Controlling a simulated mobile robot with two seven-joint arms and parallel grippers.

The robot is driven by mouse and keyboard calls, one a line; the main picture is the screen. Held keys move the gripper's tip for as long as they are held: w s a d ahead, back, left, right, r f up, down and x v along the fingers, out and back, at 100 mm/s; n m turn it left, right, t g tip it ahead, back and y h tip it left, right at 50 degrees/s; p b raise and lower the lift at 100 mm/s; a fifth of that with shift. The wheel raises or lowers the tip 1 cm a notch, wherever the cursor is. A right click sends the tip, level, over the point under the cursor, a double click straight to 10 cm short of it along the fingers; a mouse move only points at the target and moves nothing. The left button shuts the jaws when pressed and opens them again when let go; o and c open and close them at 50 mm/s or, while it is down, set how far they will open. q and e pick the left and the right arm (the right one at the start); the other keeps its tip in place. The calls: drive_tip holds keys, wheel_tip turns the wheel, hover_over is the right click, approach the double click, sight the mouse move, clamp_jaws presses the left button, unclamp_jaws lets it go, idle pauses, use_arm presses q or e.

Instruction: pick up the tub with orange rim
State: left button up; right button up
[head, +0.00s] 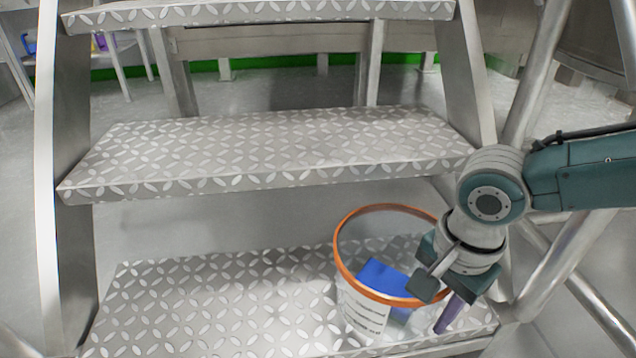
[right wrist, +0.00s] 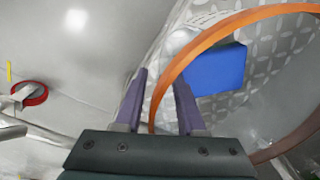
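The clear tub with an orange rim (head: 347,263) stands on the lowest visible step, towards its right end. It has a printed label on its front, and a blue object (head: 383,278) lies inside. My right gripper (head: 442,318) is at the right side of the tub, pointing down. In the right wrist view its two purple fingers (right wrist: 158,98) are apart, with the orange rim (right wrist: 207,40) passing between them and gaps showing beside it. In the head view only one finger shows clearly. My left gripper is not in view.
The tub's step (head: 200,305) has clear room left of the tub. A bare middle step (head: 270,145) and an upper step (head: 260,12) lie above it. Metal side rails (head: 50,180) flank the steps. A red ring-shaped item (right wrist: 31,94) shows in the right wrist view.

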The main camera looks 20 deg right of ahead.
clamp_jaws()
idle(1.3)
